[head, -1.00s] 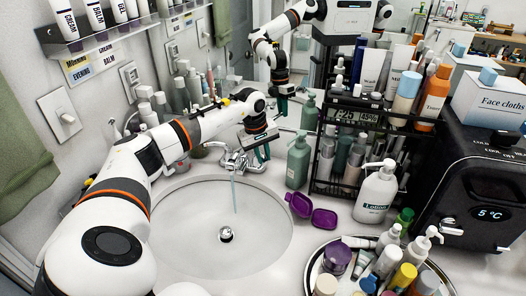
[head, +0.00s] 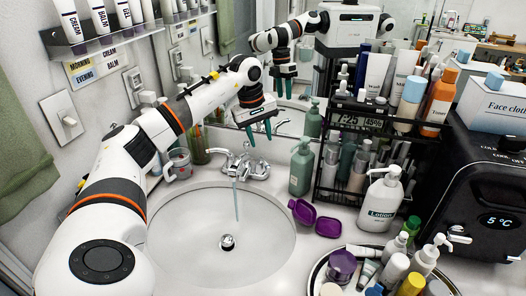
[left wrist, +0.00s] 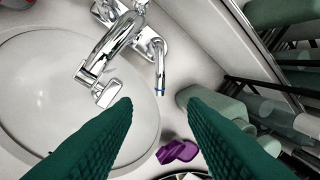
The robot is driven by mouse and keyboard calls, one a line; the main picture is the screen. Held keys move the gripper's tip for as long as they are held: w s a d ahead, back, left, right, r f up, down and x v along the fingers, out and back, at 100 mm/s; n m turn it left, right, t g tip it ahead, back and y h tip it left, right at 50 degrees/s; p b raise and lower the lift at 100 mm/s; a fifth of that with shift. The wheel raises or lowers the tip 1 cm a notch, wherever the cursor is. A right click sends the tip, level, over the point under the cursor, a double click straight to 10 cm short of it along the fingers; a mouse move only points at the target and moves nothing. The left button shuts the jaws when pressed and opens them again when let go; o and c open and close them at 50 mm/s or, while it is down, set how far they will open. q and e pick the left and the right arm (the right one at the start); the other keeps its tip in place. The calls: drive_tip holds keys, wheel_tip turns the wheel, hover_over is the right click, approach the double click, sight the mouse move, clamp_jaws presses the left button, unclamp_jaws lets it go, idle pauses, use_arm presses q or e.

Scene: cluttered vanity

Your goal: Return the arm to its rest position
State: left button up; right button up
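My left arm (head: 165,125) reaches in from the left over the sink. My left gripper (head: 261,132) has green fingers that point down, just above and behind the chrome faucet (head: 240,166). In the left wrist view my left gripper (left wrist: 158,128) has its two green fingers spread wide apart with nothing between them, above the counter and the faucet (left wrist: 115,45). My right gripper is not in view.
Water runs into the sink (head: 180,232). A green pump bottle (head: 301,168), an open purple case (head: 314,217) and a lotion bottle (head: 381,202) stand right of it. A black rack (head: 325,190) and mirror stand behind. A wall shelf (head: 105,40) is above the arm.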

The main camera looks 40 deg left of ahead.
use_arm(q)
drive_tip(key=shift+s+a+r, duration=0.1)
drive_tip(key=shift+s+r, duration=0.1)
drive_tip(key=shift+r, duration=0.85)
drive_tip(key=shift+r, duration=0.1)
